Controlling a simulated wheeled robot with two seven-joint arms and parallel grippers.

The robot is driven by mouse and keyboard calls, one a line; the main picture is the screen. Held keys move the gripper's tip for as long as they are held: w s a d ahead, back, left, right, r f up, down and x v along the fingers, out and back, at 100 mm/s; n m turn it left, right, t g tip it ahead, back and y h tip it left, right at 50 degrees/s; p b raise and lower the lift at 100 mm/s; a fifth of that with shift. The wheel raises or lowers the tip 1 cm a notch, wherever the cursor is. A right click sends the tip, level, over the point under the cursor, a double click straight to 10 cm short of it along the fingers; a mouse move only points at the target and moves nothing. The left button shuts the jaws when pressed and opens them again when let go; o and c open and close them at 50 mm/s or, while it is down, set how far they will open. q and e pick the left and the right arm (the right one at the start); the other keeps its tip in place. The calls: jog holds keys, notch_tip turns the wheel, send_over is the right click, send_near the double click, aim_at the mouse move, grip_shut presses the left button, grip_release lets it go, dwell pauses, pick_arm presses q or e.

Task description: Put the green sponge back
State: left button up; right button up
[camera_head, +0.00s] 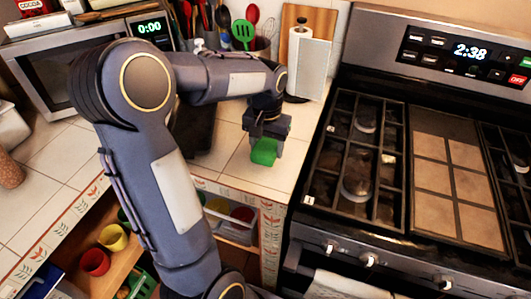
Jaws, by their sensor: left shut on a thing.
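The green sponge (264,152) is in the jaws of my left gripper (265,141). The gripper points down over the white tiled counter (230,176), between my forearm and the stove. The sponge's upper part is hidden by the fingers. I cannot tell whether the sponge touches the tiles or hangs just above them. My right gripper is out of view.
A stove (410,170) with black grates stands to the right. A paper towel roll in a holder (308,65) and containers of utensils (243,32) stand behind the gripper. A microwave (45,78) is at left. Open shelves below hold coloured cups (95,262).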

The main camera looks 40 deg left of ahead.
aim_at(266, 154)
pick_arm(q)
jog(key=shift+w+a+f, duration=0.1)
jog(key=shift+a+f, duration=0.05)
jog(key=shift+f, duration=0.8)
jog(key=shift+w+a+f, duration=0.1)
jog(key=shift+a+f, duration=0.05)
jog(key=shift+f, duration=0.8)
jog(key=shift+f, duration=0.2)
jog(key=o, duration=0.9)
jog(key=shift+r, duration=0.1)
notch_tip(266, 154, up, 12)
jog(key=shift+f+p, duration=0.1)
jog(key=shift+p, duration=0.2)
jog(key=s+d+f+t+h, duration=0.1)
jog(key=s+d+t, duration=0.1)
jog(key=s+d, duration=0.2)
jog(key=s+d+f+m+t+h, duration=0.1)
jog(key=s+d, duration=0.4)
jog(key=s, duration=0.3)
jog(key=s+d+f+m+t+h, duration=0.1)
jog(key=s+d+t, duration=0.1)
jog(key=s+d, duration=0.3)
jog(key=shift+s+d+f+t+h, duration=0.15)
jog(key=shift+s+t+h, duration=0.15)
jog(key=shift+s+h, duration=0.15)
